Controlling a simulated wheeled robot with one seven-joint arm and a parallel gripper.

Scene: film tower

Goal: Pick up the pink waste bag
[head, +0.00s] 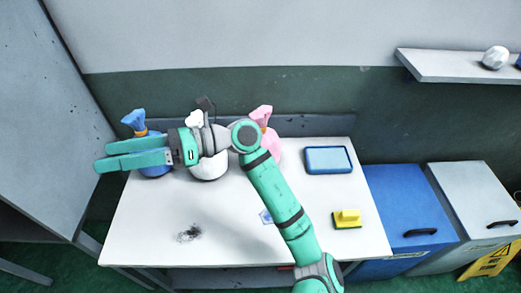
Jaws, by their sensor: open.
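The pink waste bag (262,115) stands upright at the back of the white table (150,230). Its tied top shows above my arm, and much of its body is hidden behind the arm. My gripper (100,158) is open and points left, with its two green fingers apart. It is to the left of the pink bag, in front of the blue bag (134,120). I see nothing held between the fingers. A white bag (208,172) stands between the blue and pink bags, partly hidden by my wrist.
A blue-rimmed tray (328,160) and a yellow block-like item (346,218) are on the table's right. Blue (405,215) and grey (475,200) bins stand to the right. A tall grey panel (50,110) is at the left.

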